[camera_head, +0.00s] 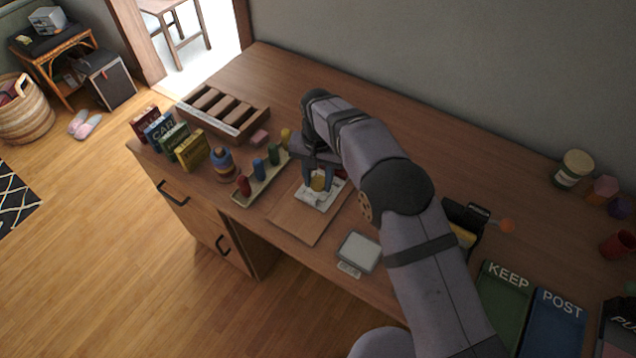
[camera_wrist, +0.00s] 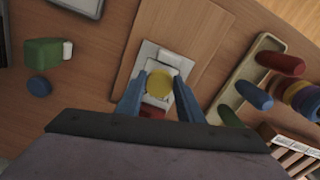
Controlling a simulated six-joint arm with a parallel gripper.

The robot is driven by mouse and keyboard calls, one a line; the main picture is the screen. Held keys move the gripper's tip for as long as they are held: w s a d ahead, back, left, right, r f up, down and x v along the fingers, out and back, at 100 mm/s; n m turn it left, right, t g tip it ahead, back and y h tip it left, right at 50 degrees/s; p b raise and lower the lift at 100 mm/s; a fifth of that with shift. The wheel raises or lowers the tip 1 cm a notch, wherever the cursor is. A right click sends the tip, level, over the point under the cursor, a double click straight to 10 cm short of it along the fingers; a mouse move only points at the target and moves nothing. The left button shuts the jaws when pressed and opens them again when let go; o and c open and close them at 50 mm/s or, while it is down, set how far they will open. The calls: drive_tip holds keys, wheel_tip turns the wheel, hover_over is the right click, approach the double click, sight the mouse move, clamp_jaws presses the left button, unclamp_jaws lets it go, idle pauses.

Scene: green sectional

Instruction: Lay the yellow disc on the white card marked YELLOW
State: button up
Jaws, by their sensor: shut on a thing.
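The yellow disc (camera_head: 318,183) is between the two fingers of my gripper (camera_head: 318,180), which is shut on it. In the wrist view the disc (camera_wrist: 159,83) sits between the blue fingertips (camera_wrist: 160,88). White card-like pieces (camera_head: 309,196) lie under and around it on a wooden board (camera_head: 296,222); they also show in the wrist view (camera_wrist: 149,52). I cannot read YELLOW on any of them. I cannot tell whether the disc touches the white surface or is held just above it. A red patch (camera_wrist: 152,112) shows nearer the gripper palm.
A tray of coloured pegs (camera_head: 262,182) stands close to the left of the board. A white-topped square item (camera_head: 358,252) lies to its right. A wooden slotted rack (camera_head: 225,112) and small boxes (camera_head: 173,138) are farther left. KEEP (camera_head: 503,305) and POST (camera_head: 553,325) trays are at the right.

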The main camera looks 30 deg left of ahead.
sight(318, 184)
drive_tip(key=shift+f, duration=1.2)
drive_tip(key=shift+f, duration=0.15)
drive_tip(key=o, duration=1)
wheel_tip(318, 184, up, 12)
drive_tip(key=b, duration=0.2)
drive_tip(key=shift+r, duration=0.2)
